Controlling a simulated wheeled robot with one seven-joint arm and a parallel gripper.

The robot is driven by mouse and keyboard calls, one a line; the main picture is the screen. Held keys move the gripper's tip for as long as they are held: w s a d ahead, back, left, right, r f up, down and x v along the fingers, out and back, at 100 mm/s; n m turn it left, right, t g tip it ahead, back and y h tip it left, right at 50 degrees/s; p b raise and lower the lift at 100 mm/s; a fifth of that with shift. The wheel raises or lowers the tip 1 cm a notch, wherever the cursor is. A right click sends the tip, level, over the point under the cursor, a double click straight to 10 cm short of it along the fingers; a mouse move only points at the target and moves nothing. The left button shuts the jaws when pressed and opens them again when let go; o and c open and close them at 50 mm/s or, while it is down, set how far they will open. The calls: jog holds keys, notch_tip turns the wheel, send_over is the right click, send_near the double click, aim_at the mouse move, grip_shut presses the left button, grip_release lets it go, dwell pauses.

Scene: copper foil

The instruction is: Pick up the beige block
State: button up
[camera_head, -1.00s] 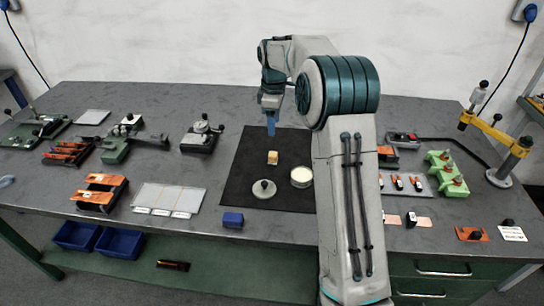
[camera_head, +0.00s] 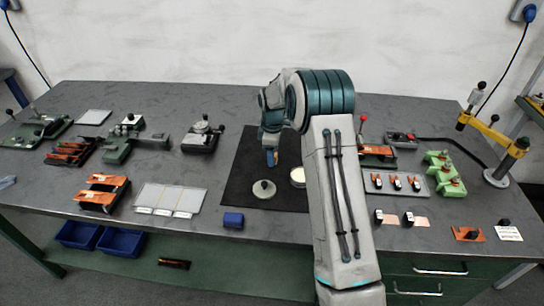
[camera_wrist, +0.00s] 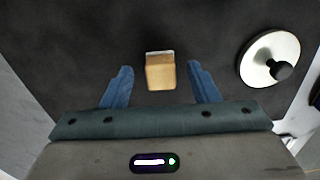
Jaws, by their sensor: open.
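The beige block (camera_wrist: 160,74) stands on the black mat (camera_wrist: 90,25) in the wrist view. It lies between and slightly beyond the two blue fingertips of my gripper (camera_wrist: 160,82), with a gap on each side. My gripper is open and empty. In the head view my gripper (camera_head: 270,153) is low over the mat, and the block is almost wholly hidden behind it; only a small tan sliver may show beside the fingers.
A round light disc with a dark knob (camera_head: 264,189) lies on the mat close to my gripper. A pale round container (camera_head: 298,177) stands beside my arm. A blue block (camera_head: 233,220) sits by the bench's front edge. Tools and fixtures stand left and right.

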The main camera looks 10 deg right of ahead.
jog(key=shift+f, duration=0.5)
jog(key=shift+c, duration=0.3)
jog(key=c, duration=1)
jog(key=shift+r, duration=0.1)
jog(key=shift+r, duration=0.55)
notch_tip(320, 180, up, 3)
jog(key=shift+f+b, duration=0.1)
jog(key=shift+b, duration=0.45)
jog(key=d+r, duration=0.2)
jog(key=d, duration=0.2)
jog(key=s+d+r+b, duration=0.1)
jog(key=d+r, duration=0.1)
jog(key=d, duration=0.1)
jog(key=s+d+r, duration=0.1)
jog(key=d+r, duration=0.2)
jog(key=d, duration=0.1)
jog(key=shift+d, duration=0.3)
